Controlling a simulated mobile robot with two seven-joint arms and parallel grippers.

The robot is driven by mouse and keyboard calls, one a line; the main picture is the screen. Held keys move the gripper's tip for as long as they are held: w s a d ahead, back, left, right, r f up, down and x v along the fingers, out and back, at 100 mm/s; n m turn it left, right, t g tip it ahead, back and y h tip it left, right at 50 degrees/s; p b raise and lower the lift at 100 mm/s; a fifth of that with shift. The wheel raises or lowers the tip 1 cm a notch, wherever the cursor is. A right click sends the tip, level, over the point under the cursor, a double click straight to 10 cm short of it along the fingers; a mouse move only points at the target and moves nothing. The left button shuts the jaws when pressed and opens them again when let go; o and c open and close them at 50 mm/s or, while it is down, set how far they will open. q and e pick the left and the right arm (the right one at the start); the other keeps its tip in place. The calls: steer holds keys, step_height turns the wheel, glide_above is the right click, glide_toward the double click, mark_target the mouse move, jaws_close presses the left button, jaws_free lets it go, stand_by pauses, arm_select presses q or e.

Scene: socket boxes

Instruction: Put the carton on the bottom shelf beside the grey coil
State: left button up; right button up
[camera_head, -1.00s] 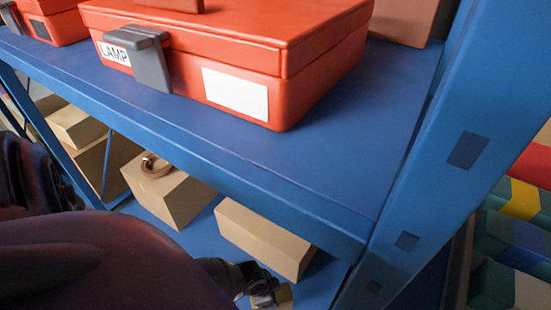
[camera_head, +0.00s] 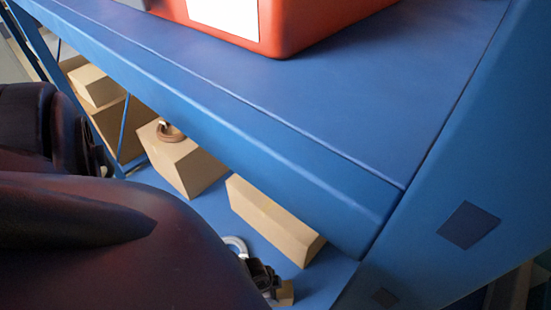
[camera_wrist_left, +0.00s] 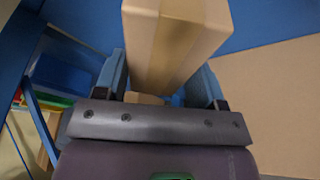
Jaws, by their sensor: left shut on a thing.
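My left gripper (camera_head: 265,280) reaches in low at the bottom shelf (camera_head: 318,278) and is shut on a small tan carton (camera_head: 286,294). Most of this carton is hidden in the head view. The grey coil (camera_head: 237,243), a pale ring, lies on the bottom shelf just behind the gripper, partly hidden by my arm. I cannot tell whether the carton touches the shelf. My right gripper is not in view.
A long tan box (camera_head: 272,220) lies behind the coil. A tan box (camera_head: 184,165) with a brown coil (camera_head: 170,132) on top stands farther left. The upper shelf (camera_head: 330,110) overhangs and bears a red case (camera_head: 290,28). A blue post (camera_head: 450,215) bounds the right.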

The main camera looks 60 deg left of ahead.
arm_select(q)
steer(key=shift+w+r, duration=0.15)
steer(key=shift+w, duration=0.05)
steer(key=shift+s+f, duration=0.1)
steer(key=shift+f, duration=0.1)
steer(key=o, duration=1.3)
steer(key=p+v, duration=0.1)
steer(key=v, duration=0.1)
steer(key=w+p+v, duration=0.1)
steer(key=v, duration=0.1)
steer(key=shift+r, duration=0.1)
steer(key=s+p+v, duration=0.1)
steer(key=p+v, duration=0.2)
steer(key=v, duration=0.5)
steer(key=shift+p, duration=0.3)
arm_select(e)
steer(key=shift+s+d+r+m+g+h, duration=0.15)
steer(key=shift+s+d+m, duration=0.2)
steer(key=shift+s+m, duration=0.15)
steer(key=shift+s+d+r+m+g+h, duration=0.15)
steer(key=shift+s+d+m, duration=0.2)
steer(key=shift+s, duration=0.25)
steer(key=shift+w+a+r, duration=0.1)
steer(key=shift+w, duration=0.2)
